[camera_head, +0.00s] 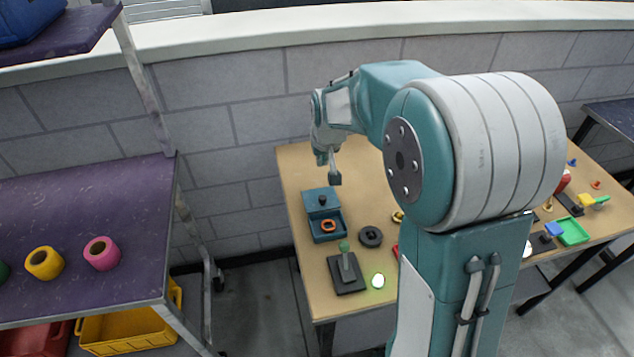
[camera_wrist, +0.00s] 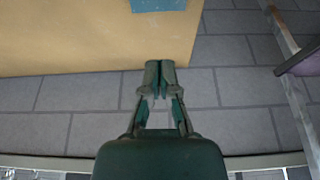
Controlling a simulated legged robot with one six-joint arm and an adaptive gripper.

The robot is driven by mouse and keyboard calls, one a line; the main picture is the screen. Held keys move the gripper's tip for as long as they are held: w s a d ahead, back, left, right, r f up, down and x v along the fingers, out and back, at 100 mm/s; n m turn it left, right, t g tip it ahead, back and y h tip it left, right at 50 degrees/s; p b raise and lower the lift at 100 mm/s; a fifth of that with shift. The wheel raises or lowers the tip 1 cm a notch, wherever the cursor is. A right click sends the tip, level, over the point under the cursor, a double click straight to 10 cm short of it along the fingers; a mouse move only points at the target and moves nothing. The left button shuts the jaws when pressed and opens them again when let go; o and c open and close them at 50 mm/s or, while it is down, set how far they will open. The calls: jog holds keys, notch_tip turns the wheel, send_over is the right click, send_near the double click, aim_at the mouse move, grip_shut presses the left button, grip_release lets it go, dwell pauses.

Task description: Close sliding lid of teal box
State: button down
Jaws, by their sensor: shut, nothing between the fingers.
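The teal box (camera_head: 327,236) stands on the wooden table, left of my arm in the head view. Its sliding lid (camera_head: 312,198) with a dark knob (camera_head: 322,200) sits toward the far side. The near part of the box is open and shows an orange ring (camera_head: 328,226) inside. My gripper (camera_head: 335,179) is shut and empty, just beyond the lid in the head view and apart from the knob. In the wrist view my gripper (camera_wrist: 160,66) points at the table edge, and a teal piece of the box (camera_wrist: 158,5) shows at the top.
On the wooden table (camera_head: 300,168) near the box are a black ring (camera_head: 370,237), a green-topped joystick (camera_head: 346,268) and a glowing button (camera_head: 378,281). A grey block wall (camera_head: 220,90) stands behind. A purple shelf (camera_head: 60,215) with coloured rolls is at left.

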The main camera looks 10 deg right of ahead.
aim_at(318, 195)
jog(key=x, duration=0.4)
jog(key=w+x, duration=0.1)
jog(key=x, duration=0.8)
jog(key=shift+w, duration=0.35)
jog(key=shift+s+f, duration=0.15)
jog(key=shift+f, duration=0.1)
jog(key=shift+s, duration=1.8)
